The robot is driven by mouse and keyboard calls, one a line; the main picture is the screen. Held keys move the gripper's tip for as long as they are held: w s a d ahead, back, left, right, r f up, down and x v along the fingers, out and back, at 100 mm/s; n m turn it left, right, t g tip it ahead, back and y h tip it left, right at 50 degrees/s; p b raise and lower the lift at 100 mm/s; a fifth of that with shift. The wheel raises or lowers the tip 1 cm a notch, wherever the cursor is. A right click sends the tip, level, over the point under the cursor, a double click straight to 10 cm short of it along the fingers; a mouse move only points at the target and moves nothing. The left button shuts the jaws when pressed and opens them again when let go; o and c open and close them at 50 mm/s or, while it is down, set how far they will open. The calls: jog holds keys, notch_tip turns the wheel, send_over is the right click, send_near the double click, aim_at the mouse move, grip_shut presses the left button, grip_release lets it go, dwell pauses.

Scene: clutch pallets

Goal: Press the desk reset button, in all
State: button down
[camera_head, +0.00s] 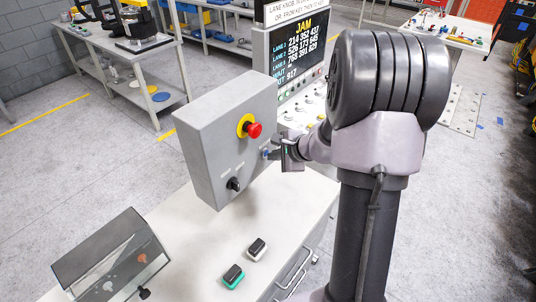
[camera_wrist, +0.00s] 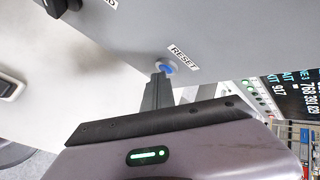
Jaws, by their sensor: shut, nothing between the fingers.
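The blue reset button (camera_wrist: 167,68) sits on the grey control box, beside a label reading RESET (camera_wrist: 183,57). In the head view the button (camera_head: 266,154) shows low on the right of the grey box (camera_head: 212,150). My gripper (camera_wrist: 160,78) is shut and empty, its fingertips right at the button in the wrist view. The fingertips partly cover the button, and I cannot tell whether they touch it or how far it is pressed. In the head view my gripper (camera_head: 274,154) reaches the box from the right.
The box also carries a red emergency button (camera_head: 254,130) on yellow and a black knob (camera_head: 234,184). A screen (camera_head: 298,45) reading JAM stands behind. A clear-covered box (camera_head: 112,258) and two small rocker-like blocks (camera_head: 233,276), (camera_head: 257,249) are on the white desk (camera_head: 190,240).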

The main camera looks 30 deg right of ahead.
jog(key=shift+s+d+b, duration=0.25)
jog(key=shift+s+b, duration=0.15)
jog(key=shift+s, duration=0.4)
jog(key=s, duration=0.1)
jog(key=s+d+b, duration=0.1)
jog(key=s, duration=0.2)
jog(key=shift+s+d, duration=0.35)
jog(key=shift+s, duration=0.05)
dwell(0.5)
